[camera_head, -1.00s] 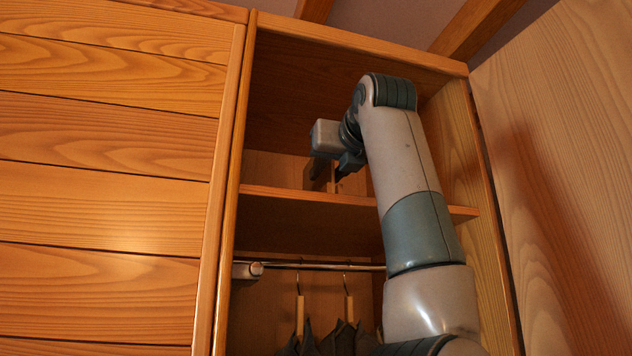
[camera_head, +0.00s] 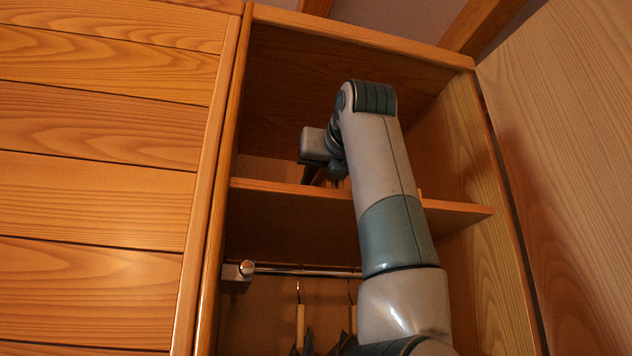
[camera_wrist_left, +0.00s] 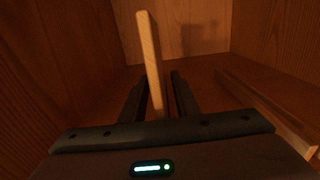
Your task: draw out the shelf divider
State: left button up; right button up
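The shelf divider (camera_wrist_left: 152,60) is a thin upright wooden board on the cabinet shelf (camera_head: 265,190). In the left wrist view it stands between the two dark fingers of my left gripper (camera_wrist_left: 159,88). The fingers are apart, with a narrow gap showing on the divider's right side; contact on its left side is unclear. In the head view my left gripper (camera_head: 322,174) is inside the upper compartment, just above the shelf, and the divider is mostly hidden by the gripper and arm. My right gripper is not in view.
A low wooden strip (camera_wrist_left: 265,108) lies on the shelf to the right of the gripper. Cabinet side walls (camera_head: 455,150) bound the compartment. Below the shelf are a metal rail (camera_head: 305,271) and hangers (camera_head: 300,320). An open door panel (camera_head: 570,150) stands at the right.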

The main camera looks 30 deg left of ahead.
pick_arm(q)
jog(key=shift+w+f, duration=0.1)
jog(key=shift+w, duration=0.15)
jog(key=shift+c, duration=1.2)
grip_shut()
jog(key=shift+s, duration=0.1)
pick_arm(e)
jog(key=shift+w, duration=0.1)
